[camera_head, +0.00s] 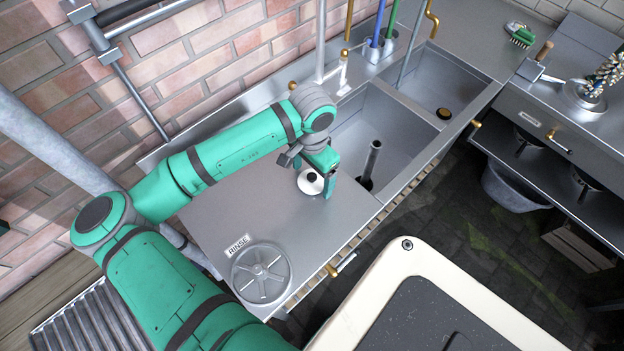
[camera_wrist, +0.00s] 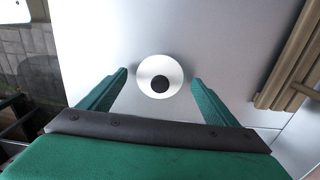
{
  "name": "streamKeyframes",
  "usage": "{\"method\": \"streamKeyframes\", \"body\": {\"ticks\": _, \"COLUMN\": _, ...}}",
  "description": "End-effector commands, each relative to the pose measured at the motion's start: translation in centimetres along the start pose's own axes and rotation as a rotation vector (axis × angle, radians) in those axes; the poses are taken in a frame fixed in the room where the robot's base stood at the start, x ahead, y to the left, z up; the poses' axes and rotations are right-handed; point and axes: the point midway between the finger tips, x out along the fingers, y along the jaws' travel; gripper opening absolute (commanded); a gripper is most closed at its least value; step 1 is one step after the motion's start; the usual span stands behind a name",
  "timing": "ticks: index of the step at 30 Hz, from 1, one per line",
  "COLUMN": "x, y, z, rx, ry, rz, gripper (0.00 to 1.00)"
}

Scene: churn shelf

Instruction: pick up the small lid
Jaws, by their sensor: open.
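The small lid is a round white disc with a black knob, seen in the wrist view (camera_wrist: 151,72). It lies on the metal drainboard (camera_head: 215,205), close to the sink's edge, and also shows in the head view (camera_head: 303,183). My gripper (camera_wrist: 160,76) is open, with its two green fingers apart on the left and right of the lid. In the head view my gripper (camera_head: 328,182) points down over the lid and partly covers it. I cannot tell the exact height of the fingertips above the board, and no contact with the lid shows.
A round spoked grey cover (camera_head: 261,273) lies beside a RINSE label (camera_head: 238,245) at the near end of the drainboard. A sink basin with a standing pipe (camera_head: 371,165) is right of the lid. A brick wall (camera_head: 185,50) runs behind. The drainboard around the lid is clear.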

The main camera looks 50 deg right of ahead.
Motion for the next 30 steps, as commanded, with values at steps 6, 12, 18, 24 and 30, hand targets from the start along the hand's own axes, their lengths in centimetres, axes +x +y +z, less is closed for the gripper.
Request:
{"method": "streamKeyframes", "body": {"ticks": 6, "x": 0.5, "y": 0.0, "z": 0.0, "rx": 0.000, "ry": 0.000, "rz": 0.000, "gripper": 0.83}}
{"method": "streamKeyframes", "body": {"ticks": 12, "x": 0.5, "y": 0.0, "z": 0.0, "rx": 0.000, "ry": 0.000, "rz": 0.000, "gripper": 0.57}}
{"method": "streamKeyframes", "body": {"ticks": 18, "x": 0.5, "y": 0.0, "z": 0.0, "rx": 0.000, "ry": 0.000, "rz": 0.000, "gripper": 0.37}}
{"method": "streamKeyframes", "body": {"ticks": 24, "x": 0.3, "y": 0.0, "z": 0.0, "rx": 0.000, "ry": 0.000, "rz": 0.000, "gripper": 0.37}}
{"method": "streamKeyframes", "body": {"ticks": 30, "x": -0.9, "y": 0.0, "z": -0.1, "rx": 0.000, "ry": 0.001, "rz": -0.002, "gripper": 0.37}}
